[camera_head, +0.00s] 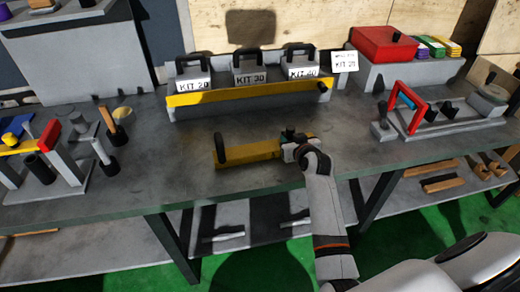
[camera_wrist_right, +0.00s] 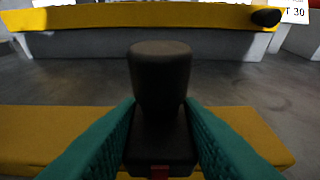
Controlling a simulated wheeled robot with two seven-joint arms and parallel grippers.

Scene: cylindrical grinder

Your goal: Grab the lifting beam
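The lifting beam is a yellow bar (camera_head: 247,153) lying near the front edge of the grey table in the head view. A black upright handle (camera_head: 220,148) stands at its left end. My right gripper (camera_head: 292,137) is at the beam's right end. In the right wrist view, its green fingers (camera_wrist_right: 160,130) press on both sides of a black handle (camera_wrist_right: 160,75), with the yellow bar (camera_wrist_right: 245,130) below. The beam appears to rest on the table. My left gripper is not in view.
Behind the beam stands a grey rack with a yellow front bar (camera_head: 245,93) and the black-handled KIT blocks (camera_head: 249,77). A fixture with a red-and-blue frame (camera_head: 407,106) stands at right. Tools and a red block (camera_head: 50,135) stand at left. Table around the beam is clear.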

